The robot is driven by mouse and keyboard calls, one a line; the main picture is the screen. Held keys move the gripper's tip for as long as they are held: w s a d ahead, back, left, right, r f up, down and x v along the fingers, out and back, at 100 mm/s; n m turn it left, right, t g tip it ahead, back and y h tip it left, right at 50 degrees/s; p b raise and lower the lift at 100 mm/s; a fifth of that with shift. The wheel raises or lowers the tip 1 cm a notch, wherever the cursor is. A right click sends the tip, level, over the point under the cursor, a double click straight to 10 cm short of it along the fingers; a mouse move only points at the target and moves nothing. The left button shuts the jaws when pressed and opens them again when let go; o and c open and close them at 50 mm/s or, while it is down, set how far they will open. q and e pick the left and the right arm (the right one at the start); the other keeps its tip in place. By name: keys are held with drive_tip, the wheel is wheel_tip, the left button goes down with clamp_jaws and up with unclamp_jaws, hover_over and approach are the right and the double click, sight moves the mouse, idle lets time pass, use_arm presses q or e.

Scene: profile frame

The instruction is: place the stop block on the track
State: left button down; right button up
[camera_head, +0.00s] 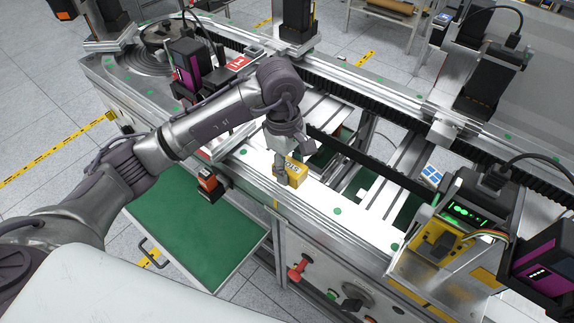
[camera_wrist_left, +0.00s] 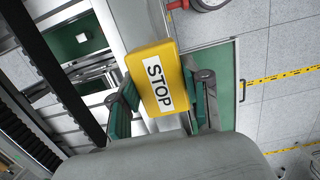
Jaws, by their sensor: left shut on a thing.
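The yellow stop block (camera_head: 297,172) has a white STOP label and is held by my left gripper (camera_head: 288,168) at the front edge of the machine. In the left wrist view the stop block (camera_wrist_left: 157,75) sits between the two green-padded fingers of my left gripper (camera_wrist_left: 160,100). The track (camera_head: 325,197) is a pale metal rail strip along the machine's front. The block appears at this strip; I cannot tell whether it touches it. My right gripper is not in view.
A device with green lights (camera_head: 466,212) and a yellow part stands at the right end. A green drawer (camera_head: 200,240) is open at the front. A red knob (camera_head: 299,268) sticks out from the front panel. Black belts (camera_head: 385,170) run behind the front rail.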

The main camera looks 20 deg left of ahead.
sight(287, 160)
use_arm(q)
drive_tip(key=w, duration=0.1)
drive_tip(key=w+a+f, duration=0.1)
drive_tip(key=w+f+p, duration=0.1)
drive_tip(key=shift+w+a+f, duration=0.1)
drive_tip(key=shift+w+a, duration=0.1)
drive_tip(key=shift+a, duration=0.2)
drive_tip(key=shift+w+f, duration=0.1)
drive_tip(key=shift+f, duration=0.1)
wheel_tip(287, 160, down, 3)
drive_tip(key=shift+f+p, duration=0.1)
drive_tip(key=shift+p, duration=0.85)
drive_tip(key=shift+a+f, duration=0.1)
drive_tip(key=shift+f, duration=0.2)
drive_tip(key=shift+f, duration=0.2)
drive_tip(key=c, duration=0.5)
unclamp_jaws()
drive_tip(key=shift+c, duration=0.2)
